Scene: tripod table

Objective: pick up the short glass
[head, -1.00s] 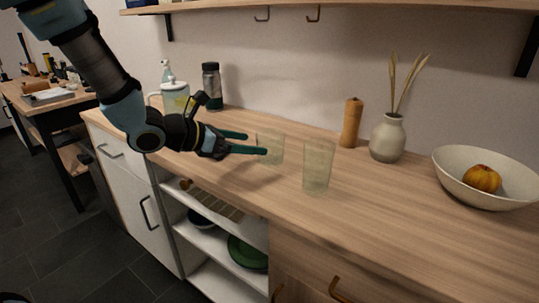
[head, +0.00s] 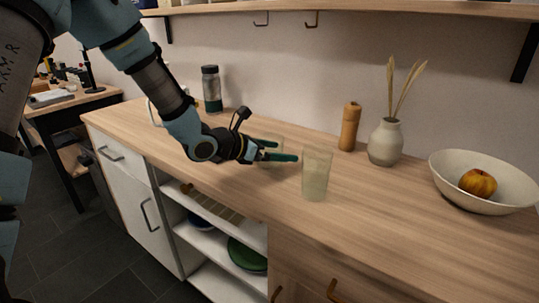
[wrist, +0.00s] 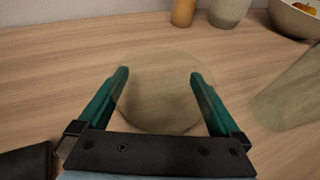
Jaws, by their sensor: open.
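The short glass (head: 271,150) is a clear, faintly greenish tumbler standing on the wooden counter. In the wrist view the short glass (wrist: 160,98) lies between my two teal fingers, with space on both sides. My gripper (head: 286,150) is open and low over the counter, its fingers on either side of the glass. It also shows in the wrist view (wrist: 160,75), where neither finger clearly touches the glass. The fingers and wrist partly hide the glass in the head view.
A taller glass (head: 316,175) stands close to the right of my fingertips; it also shows in the wrist view (wrist: 292,92). Behind are a pepper mill (head: 349,127), a vase (head: 385,142) and a bowl (head: 450,170). A dark bottle (head: 211,88) stands back left. The front right counter is clear.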

